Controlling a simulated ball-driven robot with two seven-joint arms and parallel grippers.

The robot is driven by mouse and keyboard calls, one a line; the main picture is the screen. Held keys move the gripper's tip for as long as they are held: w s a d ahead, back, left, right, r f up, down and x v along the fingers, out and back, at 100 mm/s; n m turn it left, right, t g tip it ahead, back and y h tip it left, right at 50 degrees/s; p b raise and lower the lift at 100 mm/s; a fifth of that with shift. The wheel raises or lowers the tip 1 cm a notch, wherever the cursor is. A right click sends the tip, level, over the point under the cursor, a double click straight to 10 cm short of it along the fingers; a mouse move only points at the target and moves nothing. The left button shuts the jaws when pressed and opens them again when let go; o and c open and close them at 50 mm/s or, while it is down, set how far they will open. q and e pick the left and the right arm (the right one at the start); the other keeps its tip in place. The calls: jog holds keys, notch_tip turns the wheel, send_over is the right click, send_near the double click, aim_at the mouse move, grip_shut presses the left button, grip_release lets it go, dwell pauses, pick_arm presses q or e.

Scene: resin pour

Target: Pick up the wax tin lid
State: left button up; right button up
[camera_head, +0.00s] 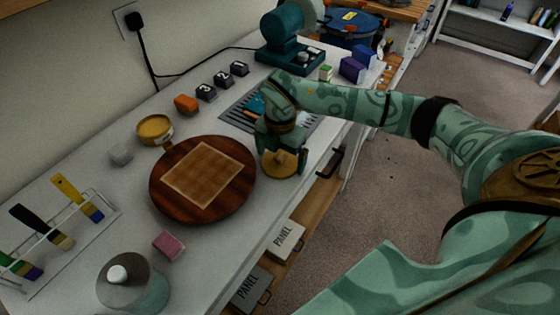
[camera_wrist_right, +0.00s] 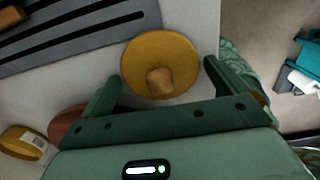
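The wax tin lid (camera_head: 279,168) is a round, yellow-brown disc with a knob. It lies on the white bench near its front edge, to the right of the round wooden board. My right gripper (camera_head: 282,153) is above it, pointing down. In the right wrist view the lid (camera_wrist_right: 160,50) and its lighter knob show between the spread fingers of the gripper (camera_wrist_right: 160,84). The fingers are apart, and I see no grip on the knob. The yellow wax tin (camera_head: 155,130) stands behind the board; it also shows in the wrist view (camera_wrist_right: 22,143). My left gripper is not in view.
The round wooden board (camera_head: 240,187) bears a square tan panel (camera_head: 203,174). A slotted dark grey plate (camera_head: 238,116) lies just behind my right gripper. A brush rack (camera_head: 108,218), a pink block (camera_head: 168,245) and a glass jar (camera_head: 150,288) stand on the left.

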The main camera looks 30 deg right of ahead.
jog(key=c, duration=0.6)
jog(key=shift+r, duration=0.1)
